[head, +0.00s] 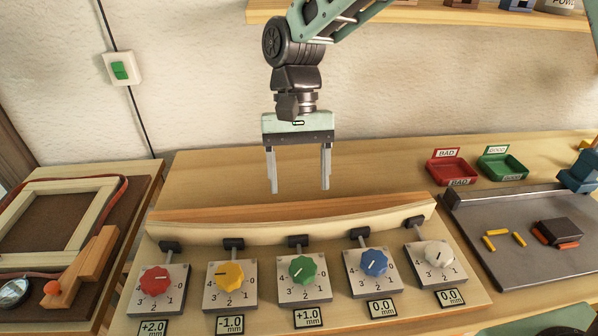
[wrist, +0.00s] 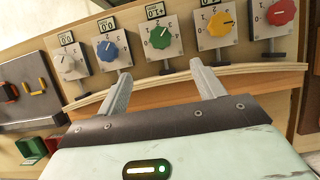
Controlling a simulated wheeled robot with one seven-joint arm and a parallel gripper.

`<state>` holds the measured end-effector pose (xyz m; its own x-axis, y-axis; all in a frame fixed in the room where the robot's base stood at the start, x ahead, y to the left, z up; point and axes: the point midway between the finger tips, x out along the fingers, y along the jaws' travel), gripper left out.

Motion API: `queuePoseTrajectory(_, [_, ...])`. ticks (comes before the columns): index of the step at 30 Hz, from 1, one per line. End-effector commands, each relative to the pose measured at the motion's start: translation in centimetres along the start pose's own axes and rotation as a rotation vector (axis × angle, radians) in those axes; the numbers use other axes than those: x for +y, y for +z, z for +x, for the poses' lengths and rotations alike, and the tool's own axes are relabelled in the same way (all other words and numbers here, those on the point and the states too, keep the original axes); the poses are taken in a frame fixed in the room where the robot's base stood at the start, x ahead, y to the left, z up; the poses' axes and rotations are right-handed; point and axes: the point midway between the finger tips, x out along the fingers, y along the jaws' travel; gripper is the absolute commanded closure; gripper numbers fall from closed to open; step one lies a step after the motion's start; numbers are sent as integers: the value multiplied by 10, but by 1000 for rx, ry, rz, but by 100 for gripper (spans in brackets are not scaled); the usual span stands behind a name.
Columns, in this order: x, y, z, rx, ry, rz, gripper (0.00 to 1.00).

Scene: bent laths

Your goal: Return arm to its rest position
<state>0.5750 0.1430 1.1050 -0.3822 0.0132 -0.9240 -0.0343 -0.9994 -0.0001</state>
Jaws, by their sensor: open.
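My gripper (head: 299,188) hangs in the air, pointing down, behind the row of dials and near the bent wooden lath (head: 300,226). Its two grey fingers are apart with nothing between them; they also show in the wrist view (wrist: 158,88). The lath lies along an orange-brown wooden strip (head: 290,205). In front stand blocks with a red knob (head: 155,280), a yellow knob (head: 229,274), a green knob (head: 303,270), a blue knob (head: 374,262) and a white knob (head: 438,254). Their displays read +2.0, -1.0, +1.0, 0.0 and 0.0 mm.
A red BAD tray (head: 452,171) and a green tray (head: 503,167) stand at the back right, beyond a grey metal plate (head: 520,250) with small yellow and orange pieces. A wooden frame (head: 50,225) lies at left. A shelf (head: 420,14) overhangs behind my arm.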

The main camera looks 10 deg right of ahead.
Motion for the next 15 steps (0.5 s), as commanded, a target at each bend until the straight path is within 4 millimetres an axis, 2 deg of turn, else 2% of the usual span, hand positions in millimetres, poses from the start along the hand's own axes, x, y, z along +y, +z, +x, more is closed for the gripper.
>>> queuePoseTrajectory(4, [0, 0, -7, 1, -1, 0, 32])
queuePoseTrajectory(15, [0, 0, -7, 0, 0, 0, 32])
